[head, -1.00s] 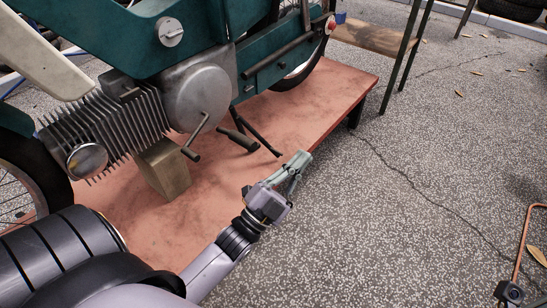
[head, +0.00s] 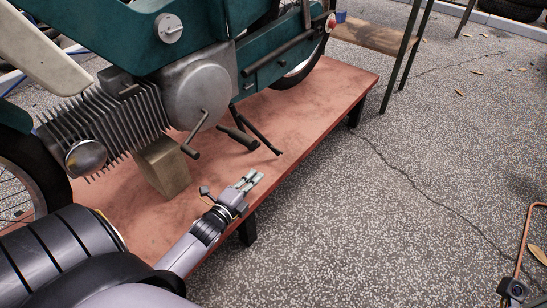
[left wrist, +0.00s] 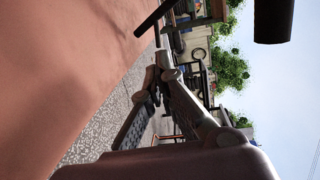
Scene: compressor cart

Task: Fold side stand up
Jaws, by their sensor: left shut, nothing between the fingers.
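The side stand (head: 262,134) is a thin dark leg under the green motorcycle (head: 240,70). It slants down to the right, its foot low over or on the red platform. In the left wrist view a dark bar (left wrist: 155,19) at the top looks like this stand. My left gripper (head: 254,178) is shut and empty, below and left of the stand's foot, apart from it, near the platform's front edge. Its fingertips (left wrist: 157,78) meet in the left wrist view. My right gripper is not in view.
The red platform (head: 310,115) carries the motorcycle, with a block (head: 163,168) under its engine. A footpeg (head: 238,138) and a pedal lever (head: 195,138) jut out left of the stand. The speckled floor (head: 380,220) is open at right; a copper-coloured pipe (head: 524,240) stands there.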

